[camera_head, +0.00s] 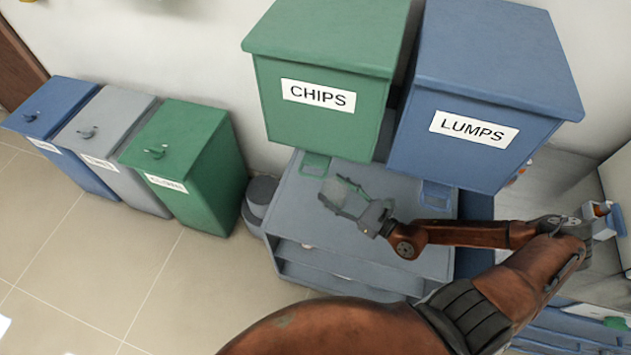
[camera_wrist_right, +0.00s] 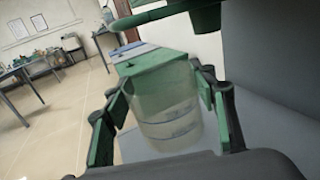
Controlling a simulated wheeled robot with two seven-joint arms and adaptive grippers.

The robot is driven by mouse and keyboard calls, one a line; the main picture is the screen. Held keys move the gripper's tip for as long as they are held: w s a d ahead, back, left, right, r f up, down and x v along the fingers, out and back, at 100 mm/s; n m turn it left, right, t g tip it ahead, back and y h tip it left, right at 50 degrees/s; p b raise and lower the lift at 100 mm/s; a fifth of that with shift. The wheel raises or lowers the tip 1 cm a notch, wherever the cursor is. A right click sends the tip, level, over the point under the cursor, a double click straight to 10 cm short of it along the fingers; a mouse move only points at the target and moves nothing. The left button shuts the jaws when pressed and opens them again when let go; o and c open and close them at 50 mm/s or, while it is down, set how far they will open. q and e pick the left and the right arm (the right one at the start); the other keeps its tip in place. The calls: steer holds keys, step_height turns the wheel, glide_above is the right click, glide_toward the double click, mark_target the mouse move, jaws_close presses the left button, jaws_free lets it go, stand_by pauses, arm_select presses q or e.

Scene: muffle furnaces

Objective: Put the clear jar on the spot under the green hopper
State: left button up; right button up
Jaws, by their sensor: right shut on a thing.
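The green hopper (camera_head: 325,85), labelled CHIPS, stands over a grey stand. A green outlined spot (camera_head: 315,164) shows on the stand's top below the hopper. My right gripper (camera_head: 347,197) is shut on the clear jar (camera_head: 334,190), just in front and to the right of that spot. In the right wrist view the see-through jar (camera_wrist_right: 168,118) is upright between the green-padded fingers. Green hopper parts (camera_wrist_right: 205,15) hang above it there. I cannot tell whether the jar touches the stand. My left gripper is not in view.
The blue hopper (camera_head: 490,80), labelled LUMPS, is right of the green one, with a blue outlined spot (camera_head: 436,195) below it. The grey stand (camera_head: 310,225) has open shelves. Lidded blue, grey and green bins (camera_head: 190,165) stand on the floor at left.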

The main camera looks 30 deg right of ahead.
mark_target(335, 184)
steer(key=w, duration=0.1)
steer(key=w+d+f+b, duration=0.1)
steer(key=w+f, duration=0.1)
steer(key=w, duration=0.1)
steer(key=shift+w+d+f+b, duration=0.1)
steer(key=shift+d+b, duration=0.25)
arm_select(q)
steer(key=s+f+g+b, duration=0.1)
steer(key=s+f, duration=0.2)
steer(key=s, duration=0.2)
arm_select(e)
steer(key=w+d+f+b, duration=0.1)
steer(key=w+f, duration=0.1)
steer(key=w, duration=0.1)
steer(key=w+d+f+b, duration=0.1)
steer(key=w+f, duration=0.2)
steer(key=w+d+f+b, duration=0.1)
steer(key=w+f, duration=0.1)
steer(key=shift+w+d+f+b, duration=0.15)
steer(key=shift+w+f+b, duration=0.2)
steer(key=shift+w, duration=0.05)
step_height(335, 184, down, 3)
steer(key=shift+w+r+b, duration=0.1)
steer(key=shift+b, duration=0.5)
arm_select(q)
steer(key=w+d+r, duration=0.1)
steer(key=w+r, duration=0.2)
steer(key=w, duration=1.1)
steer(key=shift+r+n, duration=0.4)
